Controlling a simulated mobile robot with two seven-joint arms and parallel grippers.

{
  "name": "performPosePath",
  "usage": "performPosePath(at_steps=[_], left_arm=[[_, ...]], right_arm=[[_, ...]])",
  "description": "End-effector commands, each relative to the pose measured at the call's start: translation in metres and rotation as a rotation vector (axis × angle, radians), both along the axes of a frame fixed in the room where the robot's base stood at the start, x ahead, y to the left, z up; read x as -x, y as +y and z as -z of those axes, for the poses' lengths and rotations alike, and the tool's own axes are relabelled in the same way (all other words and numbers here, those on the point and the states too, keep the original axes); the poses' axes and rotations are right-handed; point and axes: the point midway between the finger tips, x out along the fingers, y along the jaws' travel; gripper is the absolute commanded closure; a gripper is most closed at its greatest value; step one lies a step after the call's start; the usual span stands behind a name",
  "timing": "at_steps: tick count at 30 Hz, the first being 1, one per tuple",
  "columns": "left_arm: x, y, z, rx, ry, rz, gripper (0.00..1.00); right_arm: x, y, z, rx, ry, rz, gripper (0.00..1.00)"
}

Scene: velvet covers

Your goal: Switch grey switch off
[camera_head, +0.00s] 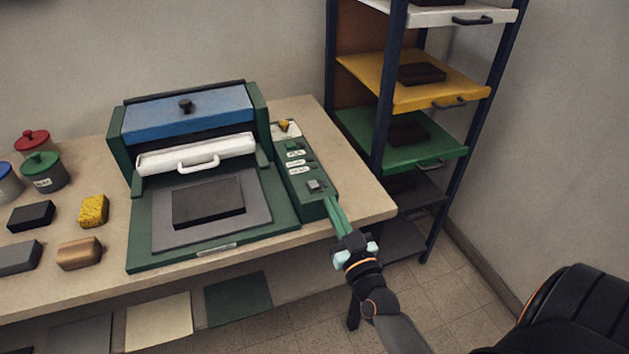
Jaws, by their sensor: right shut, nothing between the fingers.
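The grey switch (314,187) is a small block near the front end of the green control panel (300,170), on the right side of the green press. I cannot tell which way it is set. My right gripper (331,204) is shut and empty. Its fingertips are at the panel's front right corner, just below and to the right of the grey switch in the picture. I cannot tell whether they touch the panel. My left gripper is not in view.
The press has a white handled bar (197,154) and a black slab (208,203) on its bed. A yellow knob (284,126) sits at the panel's back. A rack with coloured trays (415,80) stands right of the table. Jars, blocks and a sponge (93,210) are at left.

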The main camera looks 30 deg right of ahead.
Motion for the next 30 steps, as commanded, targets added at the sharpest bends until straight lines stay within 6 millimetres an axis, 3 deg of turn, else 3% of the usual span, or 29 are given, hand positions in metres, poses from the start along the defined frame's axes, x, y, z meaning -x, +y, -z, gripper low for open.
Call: performPosePath(at_steps=[16,30], left_arm=[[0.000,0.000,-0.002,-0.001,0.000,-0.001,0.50],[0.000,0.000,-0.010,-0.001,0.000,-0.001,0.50]], right_arm=[[-0.008,-0.003,-0.004,-0.001,-0.006,0.004,1.00],[-0.086,-0.022,-0.017,0.001,-0.006,0.004,1.00]])
